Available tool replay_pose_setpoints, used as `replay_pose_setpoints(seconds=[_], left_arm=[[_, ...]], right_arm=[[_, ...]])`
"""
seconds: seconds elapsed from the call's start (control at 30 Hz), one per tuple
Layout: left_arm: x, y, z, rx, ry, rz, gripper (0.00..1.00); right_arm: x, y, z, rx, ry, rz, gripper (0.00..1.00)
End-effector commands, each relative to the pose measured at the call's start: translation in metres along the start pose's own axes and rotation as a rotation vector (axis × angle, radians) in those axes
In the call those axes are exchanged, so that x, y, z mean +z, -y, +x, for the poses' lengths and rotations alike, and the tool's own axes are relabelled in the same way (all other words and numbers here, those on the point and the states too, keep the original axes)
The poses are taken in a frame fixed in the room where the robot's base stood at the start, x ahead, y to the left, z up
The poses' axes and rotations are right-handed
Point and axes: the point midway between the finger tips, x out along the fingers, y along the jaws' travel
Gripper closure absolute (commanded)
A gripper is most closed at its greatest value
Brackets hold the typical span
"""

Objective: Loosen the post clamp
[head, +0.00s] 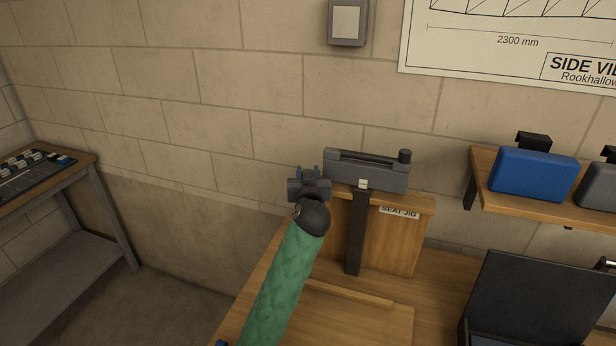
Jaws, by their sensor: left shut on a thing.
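My wrist hides the exact part between the fingers. My right gripper is not in view.
A wooden shelf (560,206) at right holds a blue case (533,174) and a grey case. An open black case (530,295) stands on the bench below. A side table (75,165) with small parts is at far left. The wall stands close behind the jig.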

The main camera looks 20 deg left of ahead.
Motion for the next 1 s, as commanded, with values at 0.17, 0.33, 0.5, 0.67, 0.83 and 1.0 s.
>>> replay_pose_setpoints(seconds=[0.17, 0.33, 0.5, 0.67, 0.83, 1.0], left_arm=[[-0.0033, 0.0007, 0.0006, -0.006, -0.005, -0.001, 0.90], [-0.0037, 0.0006, 0.0006, -0.006, -0.005, -0.001, 0.90], [-0.0037, 0.0005, 0.0006, -0.005, -0.006, -0.001, 0.58], [-0.0023, -0.0003, 0.0003, -0.004, -0.003, -0.001, 0.45], [-0.0009, -0.0011, 0.0000, -0.003, -0.002, 0.000, 0.45], [0.0002, -0.0017, -0.0003, -0.002, 0.000, 0.000, 0.45]], right_arm=[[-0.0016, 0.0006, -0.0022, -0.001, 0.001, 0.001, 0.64], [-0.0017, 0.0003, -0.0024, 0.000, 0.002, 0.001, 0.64], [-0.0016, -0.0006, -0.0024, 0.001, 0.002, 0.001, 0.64], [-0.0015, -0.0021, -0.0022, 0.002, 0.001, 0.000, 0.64], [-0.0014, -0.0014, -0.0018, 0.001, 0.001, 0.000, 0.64], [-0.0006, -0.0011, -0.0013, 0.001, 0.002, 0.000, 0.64]])
